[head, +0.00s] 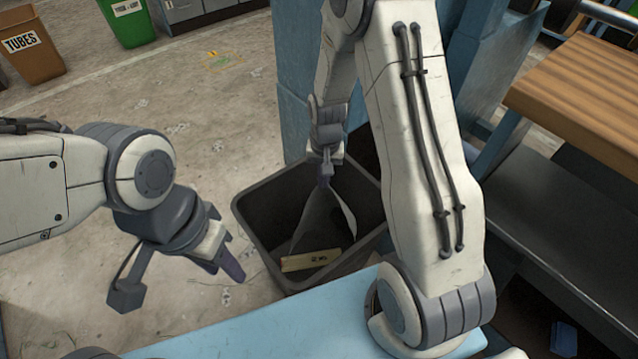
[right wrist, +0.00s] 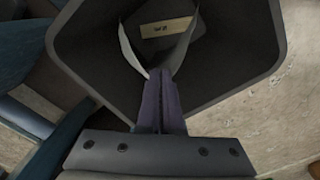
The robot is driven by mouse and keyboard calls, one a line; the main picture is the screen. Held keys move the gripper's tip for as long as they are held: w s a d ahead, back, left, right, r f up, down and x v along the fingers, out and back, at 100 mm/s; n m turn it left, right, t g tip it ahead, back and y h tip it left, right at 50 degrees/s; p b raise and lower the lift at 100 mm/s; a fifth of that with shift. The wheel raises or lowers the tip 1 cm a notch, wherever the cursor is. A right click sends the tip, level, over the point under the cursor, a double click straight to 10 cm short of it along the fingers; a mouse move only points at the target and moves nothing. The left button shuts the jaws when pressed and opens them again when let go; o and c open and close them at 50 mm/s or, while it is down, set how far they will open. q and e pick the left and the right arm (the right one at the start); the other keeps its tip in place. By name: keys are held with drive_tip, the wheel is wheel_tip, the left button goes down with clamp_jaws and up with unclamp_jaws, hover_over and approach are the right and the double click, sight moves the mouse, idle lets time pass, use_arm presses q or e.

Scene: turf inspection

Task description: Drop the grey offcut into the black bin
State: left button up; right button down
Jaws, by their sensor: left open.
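The black bin (head: 258,222) stands on the floor, open at the top, and its inside also shows in the right wrist view (right wrist: 235,55). My right gripper (head: 326,177) points down over the bin. In the right wrist view its fingers (right wrist: 160,92) are closed together on the edge of the grey offcut (right wrist: 184,48), a thin curved sheet. The offcut (head: 318,218) hangs down inside the bin's opening. Whether its lower end touches the bin is unclear. My left gripper (head: 226,266) is open and empty, left of the bin.
A tan strip with dark lettering (head: 310,260) shows low in the bin. A blue surface (head: 240,335) is in front. A wooden-topped bench (head: 580,95) stands at right. A brown bin marked TUBES (head: 30,50) and a green bin (head: 128,22) stand behind on open floor.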

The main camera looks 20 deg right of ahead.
wheel_tip(320, 180, down, 6)
drive_tip(key=b, duration=0.6)
drive_tip(key=shift+r, duration=0.1)
drive_tip(key=shift+c, duration=2)
unclamp_jaws()
drive_tip(key=shift+o, duration=0.2)
drive_tip(key=o, duration=0.4)
drive_tip(key=shift+c, duration=0.2)
drive_tip(key=shift+r, duration=0.1)
